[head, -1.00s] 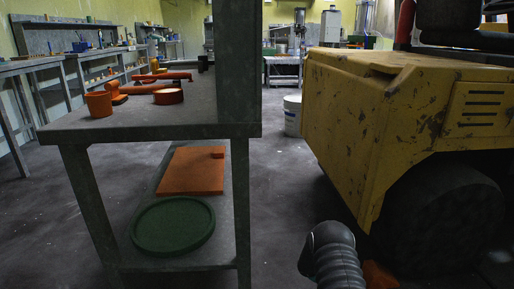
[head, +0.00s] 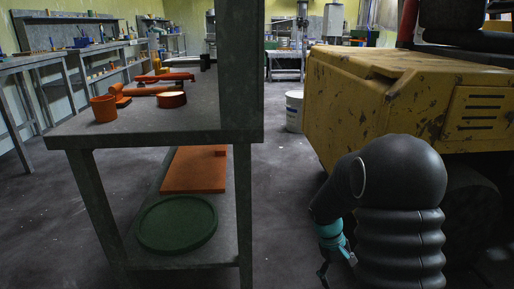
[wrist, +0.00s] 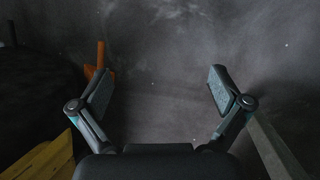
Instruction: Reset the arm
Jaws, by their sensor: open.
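My gripper (wrist: 160,92) is open in the wrist view, with its two fingers spread apart and only grey floor showing between them. Nothing is held. In the head view my dark, ribbed arm stands at the lower right, bent over at the top. Its teal wrist part points down there, and the gripper (head: 337,272) shows only partly at the bottom of the picture.
A yellow, scratched vehicle (head: 385,95) stands close on the right, behind my arm. A grey workbench (head: 185,127) with orange items stands at left; its lower shelf holds a green round tray (head: 177,224) and an orange board (head: 195,172). A white pail (head: 294,112) stands on the floor beyond.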

